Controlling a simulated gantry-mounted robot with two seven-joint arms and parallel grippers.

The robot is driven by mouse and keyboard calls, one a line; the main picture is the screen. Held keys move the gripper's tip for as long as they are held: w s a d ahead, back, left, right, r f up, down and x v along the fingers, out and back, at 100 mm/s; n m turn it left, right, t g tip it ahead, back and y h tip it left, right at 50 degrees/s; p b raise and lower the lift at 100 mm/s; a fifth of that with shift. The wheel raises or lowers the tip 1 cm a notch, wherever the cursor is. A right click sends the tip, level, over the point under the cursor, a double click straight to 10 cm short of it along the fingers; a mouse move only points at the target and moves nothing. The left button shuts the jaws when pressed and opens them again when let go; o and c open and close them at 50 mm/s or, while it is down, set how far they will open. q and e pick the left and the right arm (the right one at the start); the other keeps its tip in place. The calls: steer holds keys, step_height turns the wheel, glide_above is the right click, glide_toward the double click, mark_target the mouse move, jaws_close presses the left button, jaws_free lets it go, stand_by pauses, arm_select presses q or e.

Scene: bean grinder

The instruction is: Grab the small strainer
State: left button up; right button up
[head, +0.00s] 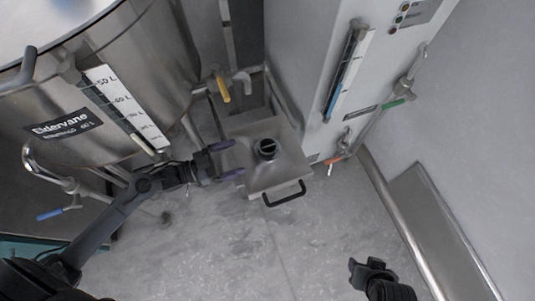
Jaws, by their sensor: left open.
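No object is plainly recognisable as a small strainer. A square metal box (262,179) with a black bar handle (285,194) at its front stands low in the middle. A small dark round piece (266,149) with a slot-like centre sits on its top; I cannot tell whether either is the strainer. My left gripper (237,157) is open, its two purple-tipped fingers apart at the box's left side. Nothing shows between them, and I cannot tell whether they touch the box. My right gripper (370,278) is partly in view at the bottom right, its jaws unclear.
A large steel tank (100,125) with a level gauge stands at the left, with a blue-handled tap (50,214) low down. A white cabinet (375,70) with a gauge and pipe stands behind on the right. A metal ledge (435,230) runs along the right wall. Grey floor in front is clear.

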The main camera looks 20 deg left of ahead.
mark_target(259, 150)
arm_select(q)
steer(key=b+x, duration=0.1)
steer(key=x, duration=0.4)
steer(key=shift+b, duration=0.35)
steer(key=shift+w+d+f+b, duration=0.15)
steer(key=shift+w+d+b, duration=0.1)
steer(key=shift+b, duration=0.1)
steer(key=b+x, duration=0.2)
steer(key=x, duration=0.1)
steer(key=shift+w+d+f+b, duration=0.1)
steer(key=shift+w+d+b, duration=0.05)
steer(key=shift+d+b, duration=0.25)
steer(key=shift+w+d, duration=0.3)
steer(key=shift+d, duration=0.05)
steer(key=shift+a, duration=0.1)
steer(key=shift+s, duration=0.1)
steer(key=shift+c, duration=0.7)
steer(key=c, duration=0.9)
steer(key=shift+c, duration=0.7)
